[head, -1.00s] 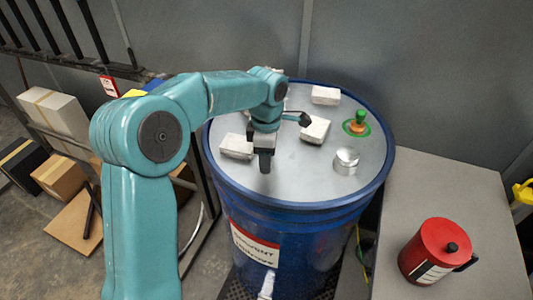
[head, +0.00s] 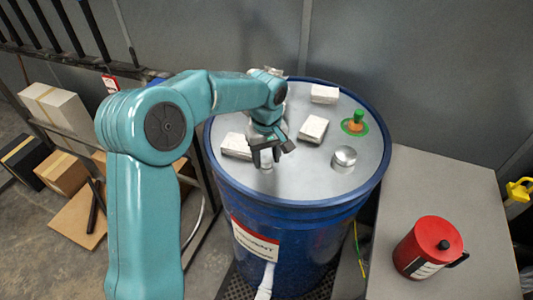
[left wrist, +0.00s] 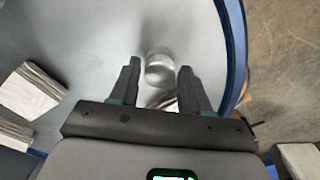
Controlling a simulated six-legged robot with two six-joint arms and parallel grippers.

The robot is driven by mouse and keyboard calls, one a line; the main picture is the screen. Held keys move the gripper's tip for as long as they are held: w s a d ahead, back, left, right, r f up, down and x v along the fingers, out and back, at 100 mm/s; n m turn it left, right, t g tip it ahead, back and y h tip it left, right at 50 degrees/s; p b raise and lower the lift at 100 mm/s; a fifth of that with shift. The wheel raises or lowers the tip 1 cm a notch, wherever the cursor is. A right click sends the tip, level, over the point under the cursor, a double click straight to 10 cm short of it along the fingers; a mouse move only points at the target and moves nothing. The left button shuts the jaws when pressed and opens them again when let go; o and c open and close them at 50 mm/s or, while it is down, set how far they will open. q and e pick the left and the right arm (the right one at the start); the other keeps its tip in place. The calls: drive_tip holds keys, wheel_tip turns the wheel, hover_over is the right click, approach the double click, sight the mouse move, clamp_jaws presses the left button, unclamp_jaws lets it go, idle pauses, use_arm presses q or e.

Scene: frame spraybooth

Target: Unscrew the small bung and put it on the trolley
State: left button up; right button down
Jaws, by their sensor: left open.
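A blue drum (head: 222,176) with a pale metal lid stands in the middle of the head view. A round silver cap (head: 344,157) sits on the lid's right side; a green fitting with an orange part (head: 355,124) stands behind it. I cannot tell for sure which is the small bung. My left gripper (head: 264,160) is open and empty above the lid's front left, apart from both. In the left wrist view the silver cap (left wrist: 159,68) shows beyond and between the open fingertips (left wrist: 158,68). My right gripper is not in view.
White blocks lie on the lid, including one at the back (head: 325,94), one mid-lid (head: 313,130) and one beside my gripper (head: 236,146). A grey surface (head: 440,190), perhaps the trolley, stands right of the drum with a red can (head: 428,247) and clear room behind it. Boxes (head: 60,172) stand left.

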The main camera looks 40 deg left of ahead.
use_arm(q)
drive_tip(key=m+p, duration=0.1)
drive_tip(key=m, duration=0.4)
drive_tip(key=shift+r+m, duration=0.1)
drive_tip(key=shift+m, duration=0.2)
drive_tip(key=m+p, duration=0.1)
drive_tip(key=m, duration=0.2)
drive_tip(key=c, duration=0.7)
drive_tip(key=shift+f+n+b, duration=0.2)
drive_tip(key=shift+n+b, duration=0.25)
drive_tip(key=shift+n, duration=0.55)
drive_tip(key=shift+r+n, duration=0.15)
drive_tip(key=shift+n, duration=1.15)
drive_tip(key=shift+n+b, duration=0.5)
drive_tip(key=shift+n, duration=0.2)
drive_tip(key=n, duration=0.3)
